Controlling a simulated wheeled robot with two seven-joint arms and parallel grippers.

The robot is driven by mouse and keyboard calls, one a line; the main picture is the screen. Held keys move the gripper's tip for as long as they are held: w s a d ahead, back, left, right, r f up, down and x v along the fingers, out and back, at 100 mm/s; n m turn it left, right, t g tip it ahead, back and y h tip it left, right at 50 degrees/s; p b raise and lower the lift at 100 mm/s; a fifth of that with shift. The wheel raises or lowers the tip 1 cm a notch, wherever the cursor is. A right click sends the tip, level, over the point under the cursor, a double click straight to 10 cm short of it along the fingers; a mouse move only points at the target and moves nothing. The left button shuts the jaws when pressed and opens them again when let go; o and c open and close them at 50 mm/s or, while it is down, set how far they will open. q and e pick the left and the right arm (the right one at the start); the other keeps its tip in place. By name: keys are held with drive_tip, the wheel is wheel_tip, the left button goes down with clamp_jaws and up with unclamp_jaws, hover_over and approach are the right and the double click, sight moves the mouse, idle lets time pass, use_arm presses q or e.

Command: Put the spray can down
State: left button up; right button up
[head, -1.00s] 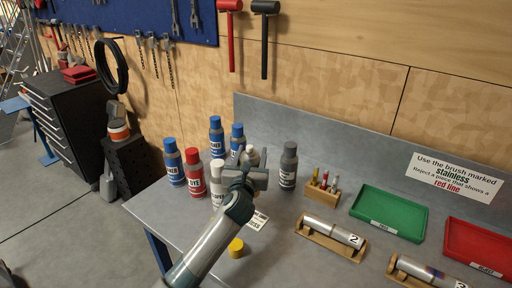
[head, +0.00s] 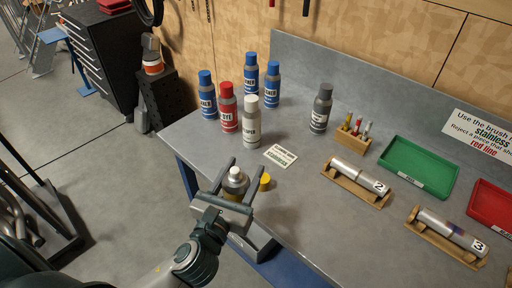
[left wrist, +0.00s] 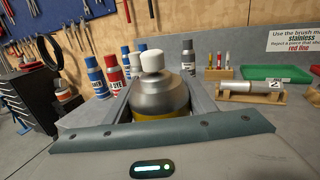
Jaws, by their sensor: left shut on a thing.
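The spray can (head: 236,181) has a grey shoulder, a white nozzle and a yellow body. My left gripper (head: 240,177) is shut on it, with one finger on each side, and the can looks roughly upright. It overlaps the workbench's (head: 315,205) front edge in the head view, and its base is hidden. I cannot tell whether it touches the bench. In the left wrist view the can (left wrist: 160,98) fills the space between the fingers. A loose yellow cap (head: 265,182) lies on the bench just right of the gripper. My right gripper is not in view.
Behind stand blue-capped cans (head: 207,97), a red can (head: 228,108), a white can (head: 251,122) and a grey can (head: 321,110). A label card (head: 280,155) lies nearby. Wooden cradles (head: 355,185), a brush holder (head: 351,138), a green tray (head: 419,168) and a red tray (head: 492,212) stand right.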

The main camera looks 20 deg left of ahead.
sight(237, 185)
use_arm(q)
drive_tip(key=s, duration=0.1)
drive_tip(key=s+f+b, duration=0.1)
drive_tip(key=s, duration=0.1)
drive_tip(key=shift+s+a+f, duration=0.15)
wheel_tip(237, 185, down, 6)
drive_tip(key=b, duration=0.6)
drive_tip(key=shift+a+f+b, duration=0.1)
drive_tip(key=shift+f+b, duration=0.05)
drive_tip(key=shift+b, duration=0.2)
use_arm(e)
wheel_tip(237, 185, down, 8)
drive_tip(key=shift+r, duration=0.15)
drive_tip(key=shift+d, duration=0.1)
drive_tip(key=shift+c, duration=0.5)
